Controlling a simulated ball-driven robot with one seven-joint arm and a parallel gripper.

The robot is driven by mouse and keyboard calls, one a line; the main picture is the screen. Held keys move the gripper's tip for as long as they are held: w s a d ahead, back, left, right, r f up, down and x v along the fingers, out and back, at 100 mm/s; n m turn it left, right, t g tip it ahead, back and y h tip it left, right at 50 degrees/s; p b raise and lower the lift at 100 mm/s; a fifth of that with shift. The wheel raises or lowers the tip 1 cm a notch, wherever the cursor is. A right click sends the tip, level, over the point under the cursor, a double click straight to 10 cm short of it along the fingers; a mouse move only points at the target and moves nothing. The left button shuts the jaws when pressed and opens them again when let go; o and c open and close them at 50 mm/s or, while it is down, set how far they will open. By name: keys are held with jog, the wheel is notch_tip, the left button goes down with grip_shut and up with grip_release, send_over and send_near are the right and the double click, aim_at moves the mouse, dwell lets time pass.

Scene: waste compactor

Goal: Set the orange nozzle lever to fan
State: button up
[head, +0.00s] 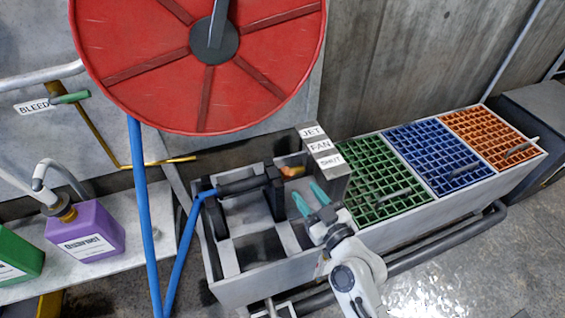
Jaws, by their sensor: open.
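The orange nozzle lever (292,171) is a small orange piece at the end of the dark nozzle (245,185), inside a grey open box (255,276). The label plate (321,147) beside it reads JET, FAN and SHUT from back to front. The lever lies left of the plate; which label it lines up with I cannot tell for sure. My gripper (310,199), with teal fingertips, is open and empty. It is in front of the lever and a little right, apart from it in the picture.
Green (362,200), blue (435,150) and orange (500,135) gratings line the right. A red reel (150,60) hangs above, with a blue hose (150,220) running down to the nozzle. A purple jug (85,238) stands left. The box's walls surround the nozzle closely.

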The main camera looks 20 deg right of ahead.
aim_at(287, 171)
jog(key=w, duration=0.3)
jog(key=w+a+p, duration=0.1)
jog(key=w, duration=0.3)
jog(key=w+p, duration=0.1)
jog(key=w, duration=0.2)
jog(key=shift+w+a+r, duration=0.1)
jog(key=shift+w+a, duration=0.05)
jog(key=shift+a, duration=0.15)
grip_shut()
